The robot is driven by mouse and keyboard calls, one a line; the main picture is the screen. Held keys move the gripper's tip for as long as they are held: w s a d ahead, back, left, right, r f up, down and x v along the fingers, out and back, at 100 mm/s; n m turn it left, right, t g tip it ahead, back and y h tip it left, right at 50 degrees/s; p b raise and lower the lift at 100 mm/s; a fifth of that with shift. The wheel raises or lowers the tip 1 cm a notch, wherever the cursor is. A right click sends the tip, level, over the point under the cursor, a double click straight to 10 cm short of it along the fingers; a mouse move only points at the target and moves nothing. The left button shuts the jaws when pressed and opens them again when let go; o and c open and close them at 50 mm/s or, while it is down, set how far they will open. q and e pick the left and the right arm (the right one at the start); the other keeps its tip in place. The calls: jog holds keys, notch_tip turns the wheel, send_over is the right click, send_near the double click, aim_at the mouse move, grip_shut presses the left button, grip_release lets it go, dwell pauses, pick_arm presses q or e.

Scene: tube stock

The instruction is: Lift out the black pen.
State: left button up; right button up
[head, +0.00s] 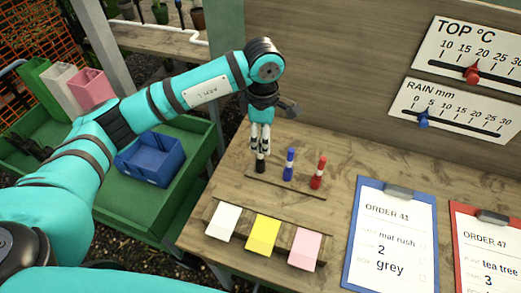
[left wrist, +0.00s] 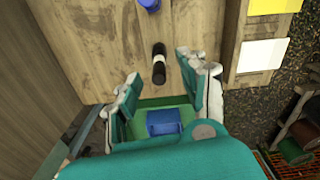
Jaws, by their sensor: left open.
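The black pen (head: 260,164) stands upright in the wooden pen holder (head: 272,183) on the bench, at the left end of its row. My left gripper (head: 261,142) points down directly over it, with the fingers around or just above the pen's top. In the left wrist view the black pen (left wrist: 159,64), with a white band, shows between and just beyond the spread fingertips (left wrist: 158,76). The left gripper is open, and I cannot tell whether a finger touches the pen. My right gripper is in neither view.
A blue pen (head: 289,164) and a red pen (head: 318,172) stand to the right. White, yellow (head: 263,235) and pink cards sit in front. Clipboards (head: 391,240) lie on the right. A green tray with a blue bin (head: 150,158) is at the left.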

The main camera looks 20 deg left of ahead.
aim_at(260, 152)
pick_arm(q)
jog(key=shift+s+f, duration=0.1)
jog(key=shift+f, duration=0.45)
jog(key=shift+f+p, duration=0.25)
jog(key=shift+p, duration=0.15)
jog(key=f, duration=0.1)
jog(key=f+p, duration=0.2)
jog(key=shift+w+a+f, duration=0.2)
jog(key=shift+a+f, duration=0.15)
jog(key=shift+f, duration=0.5)
jog(key=shift+c, duration=1)
grip_shut()
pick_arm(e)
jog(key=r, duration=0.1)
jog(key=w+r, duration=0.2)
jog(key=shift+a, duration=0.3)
